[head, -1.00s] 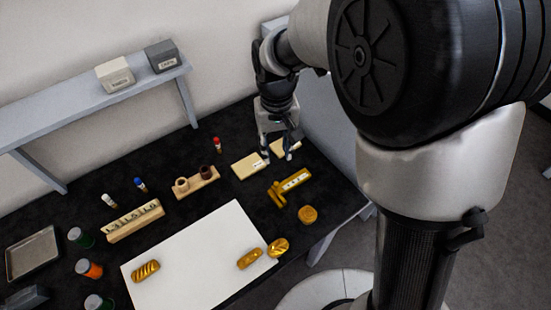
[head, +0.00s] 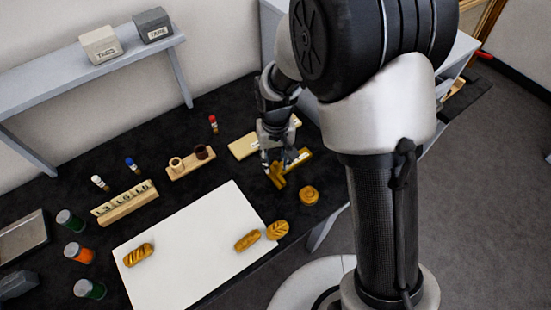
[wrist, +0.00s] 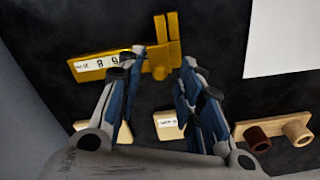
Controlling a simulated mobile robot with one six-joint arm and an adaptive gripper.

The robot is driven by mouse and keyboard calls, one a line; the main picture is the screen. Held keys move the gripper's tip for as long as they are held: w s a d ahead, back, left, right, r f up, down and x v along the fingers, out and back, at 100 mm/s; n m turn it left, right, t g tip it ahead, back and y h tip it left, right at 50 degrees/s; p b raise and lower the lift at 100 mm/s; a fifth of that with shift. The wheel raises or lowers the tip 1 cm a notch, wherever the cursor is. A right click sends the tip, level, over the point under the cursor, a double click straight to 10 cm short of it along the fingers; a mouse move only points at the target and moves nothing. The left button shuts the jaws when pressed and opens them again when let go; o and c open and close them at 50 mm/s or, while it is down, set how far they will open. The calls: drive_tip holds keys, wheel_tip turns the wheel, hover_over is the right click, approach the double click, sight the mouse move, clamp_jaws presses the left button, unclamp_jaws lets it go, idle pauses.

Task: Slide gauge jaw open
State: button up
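The gauge is a yellow, caliper-like tool lying on the black table, with a white number strip along its beam (head: 299,158). In the wrist view the gauge (wrist: 125,62) has two parallel jaws (wrist: 168,28) close together at its right end, pointing up the picture. My gripper (head: 275,168) is over the jaw end of the gauge in the head view. In the wrist view my gripper (wrist: 162,62) is open, its fingertips spread on either side of the jaw part. Nothing is held between them. I cannot tell whether a fingertip touches the gauge.
A round golden piece (head: 309,195) lies near the gauge. A white sheet (head: 190,250) with golden pieces covers the front middle. A cream block (head: 243,147) and a wooden holder with two cups (head: 190,162) stand behind. A shelf (head: 90,75) is at the back left.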

clamp_jaws()
idle(0.4)
idle(0.4)
